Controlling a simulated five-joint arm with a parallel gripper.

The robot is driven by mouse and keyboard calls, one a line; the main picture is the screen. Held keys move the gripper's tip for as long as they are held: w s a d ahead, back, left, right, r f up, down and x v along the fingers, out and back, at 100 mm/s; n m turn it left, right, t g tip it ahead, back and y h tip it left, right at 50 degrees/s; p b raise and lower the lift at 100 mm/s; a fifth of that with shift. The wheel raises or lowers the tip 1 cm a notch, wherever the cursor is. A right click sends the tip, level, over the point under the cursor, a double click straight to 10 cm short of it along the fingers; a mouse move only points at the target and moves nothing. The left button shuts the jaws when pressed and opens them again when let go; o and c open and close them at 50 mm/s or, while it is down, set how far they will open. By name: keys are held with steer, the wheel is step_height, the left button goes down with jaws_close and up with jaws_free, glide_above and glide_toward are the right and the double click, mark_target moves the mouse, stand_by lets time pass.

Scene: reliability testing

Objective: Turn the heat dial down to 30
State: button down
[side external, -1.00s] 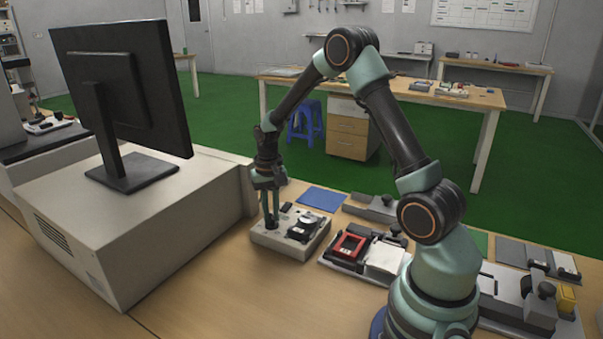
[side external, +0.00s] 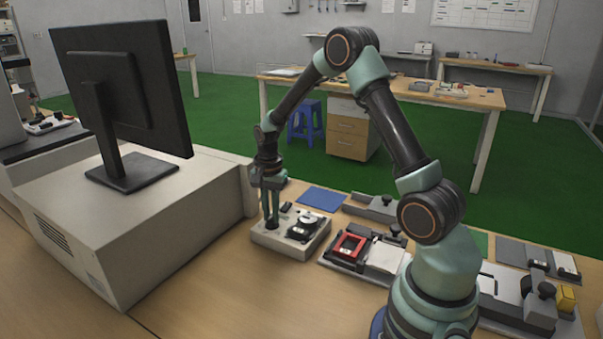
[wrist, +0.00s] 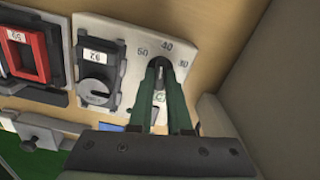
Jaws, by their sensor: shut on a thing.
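The heat dial's pale panel (side external: 265,241) sits on the bench below my arm. It also shows in the wrist view (wrist: 120,32), with 50, 40 and 30 printed in an arc around the dial. My gripper (side external: 271,222) points straight down at the left part of this panel. In the wrist view, my gripper (wrist: 160,66) has its green fingers closed on the heat dial (wrist: 161,73). The fingers hide most of the dial, and I cannot tell which number it points to.
A black unit labelled 92 (wrist: 98,75) sits on the same panel beside the dial. A red frame (side external: 349,246) stands to the right. A large beige case (side external: 150,235) with a monitor (side external: 120,90) rises close on the left.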

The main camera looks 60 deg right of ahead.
mark_target(271, 216)
steer(key=m, duration=0.4)
steer(key=shift+m, duration=2.6)
steer(key=c, duration=1)
jaws_free()
steer(key=shift+r, duration=2.25)
steer(key=shift+r, duration=1.6)
steer(key=shift+f, duration=3.85)
